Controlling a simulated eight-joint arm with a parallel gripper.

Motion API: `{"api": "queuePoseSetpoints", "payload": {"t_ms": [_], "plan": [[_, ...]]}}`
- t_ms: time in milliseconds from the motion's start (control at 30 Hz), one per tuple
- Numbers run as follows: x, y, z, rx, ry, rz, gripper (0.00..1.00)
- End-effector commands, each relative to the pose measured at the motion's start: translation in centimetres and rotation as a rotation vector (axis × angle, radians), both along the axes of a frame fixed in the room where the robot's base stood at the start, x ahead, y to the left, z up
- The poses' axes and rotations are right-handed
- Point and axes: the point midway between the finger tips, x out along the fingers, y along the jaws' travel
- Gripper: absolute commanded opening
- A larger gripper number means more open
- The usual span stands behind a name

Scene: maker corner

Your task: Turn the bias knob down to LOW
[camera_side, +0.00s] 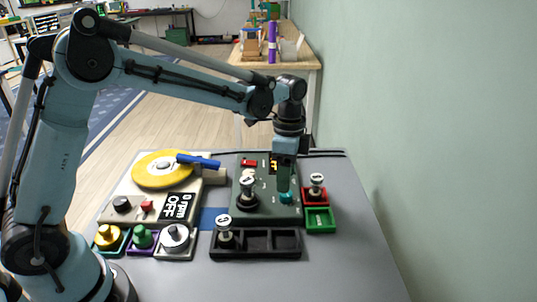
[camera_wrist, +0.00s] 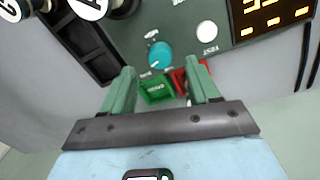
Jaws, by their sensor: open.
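The teal knob (camera_side: 286,198) sits on the dark green panel (camera_side: 247,187), near its front right corner. It also shows in the wrist view (camera_wrist: 160,54), with small labels around it that are too small to read surely. A pale mark shows on its lower left edge. My gripper (camera_side: 284,187) points down just above the knob in the side view. In the wrist view my gripper (camera_wrist: 162,70) has its two green fingers well apart, with nothing between them. The knob lies just beyond the fingertips, roughly centred between them. I cannot see any contact.
A red tray (camera_side: 325,198) holding a stamp-like piece and a green tray (camera_side: 320,228) stand right. A black tray (camera_side: 256,254) is in front. A yellow turntable (camera_side: 160,170) is left.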

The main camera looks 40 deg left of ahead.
Motion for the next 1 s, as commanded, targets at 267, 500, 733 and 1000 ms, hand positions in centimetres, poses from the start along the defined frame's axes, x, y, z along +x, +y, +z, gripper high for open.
{"api": "queuePoseSetpoints", "payload": {"t_ms": [267,500,733,1000], "plan": [[-0.1,-0.1,-3.5,0.001,-0.001,0.0,0.6],[-0.2,-0.1,-4.3,0.001,-0.001,0.0,0.6],[-0.2,-0.1,-4.2,0.001,-0.001,0.001,0.53],[-0.2,-0.1,-4.2,0.001,-0.001,0.001,0.11]]}}
